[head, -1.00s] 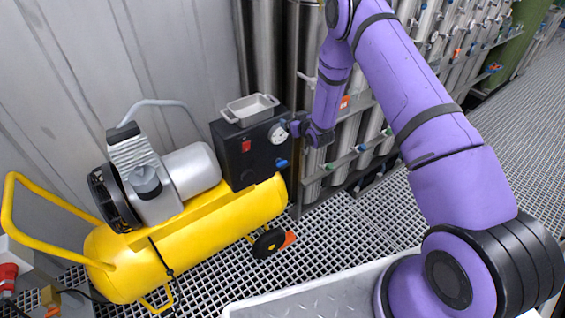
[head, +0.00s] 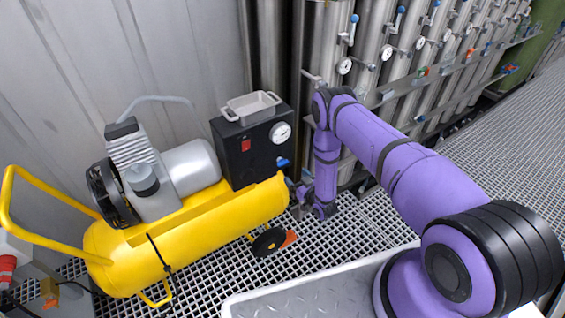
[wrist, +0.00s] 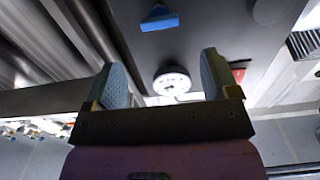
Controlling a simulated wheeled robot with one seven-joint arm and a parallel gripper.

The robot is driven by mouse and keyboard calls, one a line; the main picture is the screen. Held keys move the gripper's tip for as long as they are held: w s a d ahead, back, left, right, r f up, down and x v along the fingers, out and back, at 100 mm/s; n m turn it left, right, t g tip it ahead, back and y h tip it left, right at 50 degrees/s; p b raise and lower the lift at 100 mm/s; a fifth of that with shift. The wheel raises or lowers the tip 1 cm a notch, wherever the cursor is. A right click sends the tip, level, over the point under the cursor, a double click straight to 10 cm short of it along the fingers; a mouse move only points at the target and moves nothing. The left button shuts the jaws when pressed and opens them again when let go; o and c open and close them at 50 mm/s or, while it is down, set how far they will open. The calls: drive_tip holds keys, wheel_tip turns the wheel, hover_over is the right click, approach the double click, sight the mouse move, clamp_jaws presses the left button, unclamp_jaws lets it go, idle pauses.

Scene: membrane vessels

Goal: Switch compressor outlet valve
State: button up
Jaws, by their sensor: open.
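The compressor is a yellow tank (head: 200,232) with a black control box (head: 240,150) on its right end. The blue outlet valve handle (head: 282,162) sits low on the box's right side, under a round white gauge (head: 281,132). My gripper (wrist: 161,65) is open and empty. In the head view it is just right of the tank's end and lower than the blue handle, apart from it; its fingers are hard to make out there. In the wrist view the blue handle (wrist: 160,20) lies beyond the fingertips near the top edge, and the gauge (wrist: 172,82) shows between the fingers.
A red switch (head: 246,145) is on the box front, and a grey tray (head: 251,107) sits on top. Steel vessels (head: 365,80) with gauges and valves stand behind my arm. A black wheel (head: 268,242) is under the tank, over the grating floor.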

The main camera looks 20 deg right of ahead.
sight(284, 164)
drive_tip(key=x, duration=1)
drive_tip(key=shift+w, duration=0.15)
drive_tip(key=shift+c, duration=0.5)
drive_tip(key=c, duration=0.8)
